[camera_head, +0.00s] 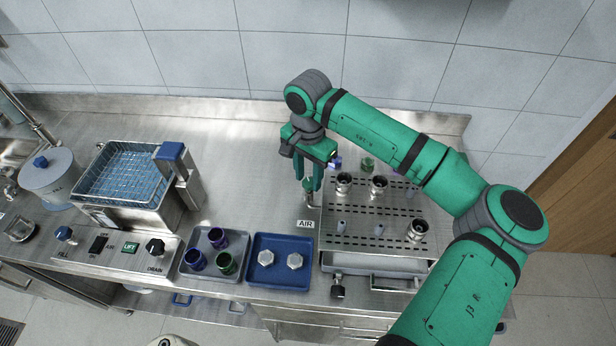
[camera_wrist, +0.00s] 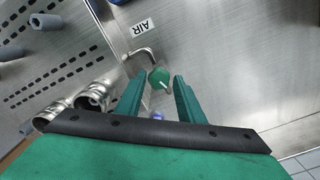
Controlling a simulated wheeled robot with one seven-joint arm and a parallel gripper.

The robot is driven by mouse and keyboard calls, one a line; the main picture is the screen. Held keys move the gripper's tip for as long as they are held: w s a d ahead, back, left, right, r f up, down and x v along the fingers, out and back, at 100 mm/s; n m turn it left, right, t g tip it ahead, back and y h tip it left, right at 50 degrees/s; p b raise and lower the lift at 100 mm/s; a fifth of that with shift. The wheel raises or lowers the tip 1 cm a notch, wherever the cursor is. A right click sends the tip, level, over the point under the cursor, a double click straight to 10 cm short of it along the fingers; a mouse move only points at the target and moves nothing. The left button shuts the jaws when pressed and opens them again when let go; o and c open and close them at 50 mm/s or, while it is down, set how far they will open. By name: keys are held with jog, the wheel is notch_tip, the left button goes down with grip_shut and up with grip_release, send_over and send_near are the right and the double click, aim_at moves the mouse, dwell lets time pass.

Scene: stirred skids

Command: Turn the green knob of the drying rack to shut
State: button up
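The green knob (camera_wrist: 158,78) with a short white mark sits by a bent metal pipe near the AIR label (camera_wrist: 143,27). The mark points toward the lower right in the wrist view. The drying rack (camera_head: 352,222) is a slotted metal plate with pegs, just right of the AIR label in the head view. My gripper (camera_head: 308,186) points down over the pipe, its green fingers apart. In the wrist view the knob shows between the fingertips, with a gap visible on each side. I cannot tell how deep the fingers reach around it.
Several metal fittings (camera_head: 378,184) stand on the rack, close right of my gripper. A blue tray (camera_head: 256,281) with two metal pieces and a grey tray (camera_head: 190,268) with coloured cups lie at the front left. A wire-basket bath (camera_head: 100,200) stands further left. The counter between is clear.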

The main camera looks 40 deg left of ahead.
jog(key=shift+w+d+f, duration=0.1)
jog(key=shift+f, duration=0.35)
jog(key=shift+w, duration=0.1)
jog(key=c, duration=0.8)
jog(key=shift+m, duration=0.3)
jog(key=m, duration=0.6)
jog(key=shift+r, duration=0.1)
jog(key=m, duration=0.3)
jog(key=shift+m, duration=0.3)
jog(key=m, duration=0.6)
jog(key=shift+s, duration=0.2)
jog(key=m, duration=0.6)
jog(key=shift+m, duration=0.4)
